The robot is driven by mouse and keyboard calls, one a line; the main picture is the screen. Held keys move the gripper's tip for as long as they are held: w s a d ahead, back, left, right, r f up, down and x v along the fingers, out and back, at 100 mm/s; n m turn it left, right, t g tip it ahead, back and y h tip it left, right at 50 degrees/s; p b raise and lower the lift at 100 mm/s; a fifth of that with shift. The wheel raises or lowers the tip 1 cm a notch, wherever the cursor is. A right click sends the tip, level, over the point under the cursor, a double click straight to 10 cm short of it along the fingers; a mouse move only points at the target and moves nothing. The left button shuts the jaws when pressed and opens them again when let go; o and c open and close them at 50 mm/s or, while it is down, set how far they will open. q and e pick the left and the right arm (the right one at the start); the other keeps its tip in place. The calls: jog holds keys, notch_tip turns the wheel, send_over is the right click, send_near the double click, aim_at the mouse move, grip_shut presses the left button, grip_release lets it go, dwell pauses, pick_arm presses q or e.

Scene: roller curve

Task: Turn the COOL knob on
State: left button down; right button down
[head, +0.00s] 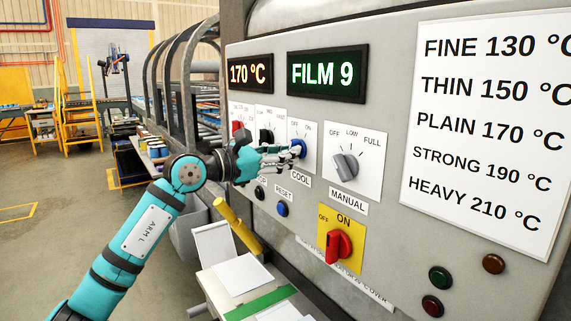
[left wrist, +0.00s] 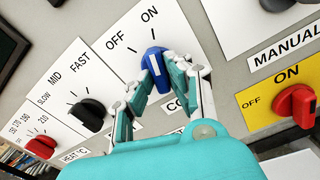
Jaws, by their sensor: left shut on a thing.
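The COOL knob (head: 300,148) is blue and sits on a white plate (head: 313,136) marked OFF and ON, with the COOL label (head: 301,178) below it. My left gripper (head: 291,153) reaches it from the left, its fingers shut around the knob. In the left wrist view the blue knob (left wrist: 156,64) is between the fingertips of the left gripper (left wrist: 168,72). The fingers hide part of the knob, so I cannot tell its exact pointing. My right gripper is out of view.
Close by are a grey MANUAL knob (head: 345,166), a red switch on a yellow plate (head: 339,245), a blue RESET button (head: 282,209), and black (left wrist: 88,115) and red (left wrist: 41,147) knobs.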

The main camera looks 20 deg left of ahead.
pick_arm(q)
jog(key=shift+f+m+b, duration=0.1)
jog(key=shift+m+b, duration=0.25)
jog(key=shift+m, duration=0.25)
jog(key=c, duration=1.3)
grip_release()
jog(key=shift+a, duration=0.1)
jog(key=v, duration=1.2)
